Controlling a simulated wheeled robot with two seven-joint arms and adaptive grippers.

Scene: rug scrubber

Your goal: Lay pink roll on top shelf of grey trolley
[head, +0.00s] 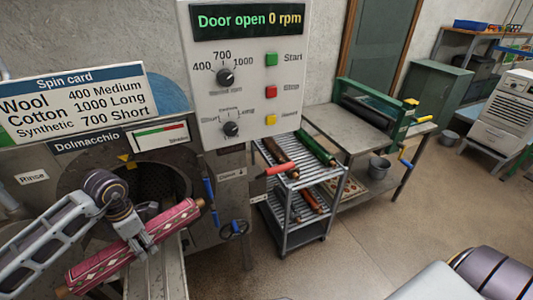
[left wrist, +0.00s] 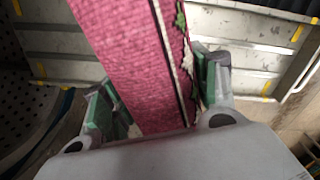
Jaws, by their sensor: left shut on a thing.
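The pink roll (head: 172,222), patterned with white and green, is held tilted in front of the open machine door at left. My left gripper (head: 140,238) is shut on its middle. In the left wrist view the pink roll (left wrist: 140,60) runs between the two green-padded fingers (left wrist: 158,98). The grey trolley (head: 291,238) stands to the right of the roll, apart from it. Its top shelf (head: 293,172) carries a brown roll (head: 278,157) and a green roll (head: 315,149). My right gripper is not in view.
A control panel (head: 250,125) hangs above, partly in front of the trolley's left side. A red-handled lever (head: 282,168) sticks out near the trolley. Rolls (head: 311,200) lie on its lower shelf. A bench with a green-framed roller (head: 375,110) stands behind it.

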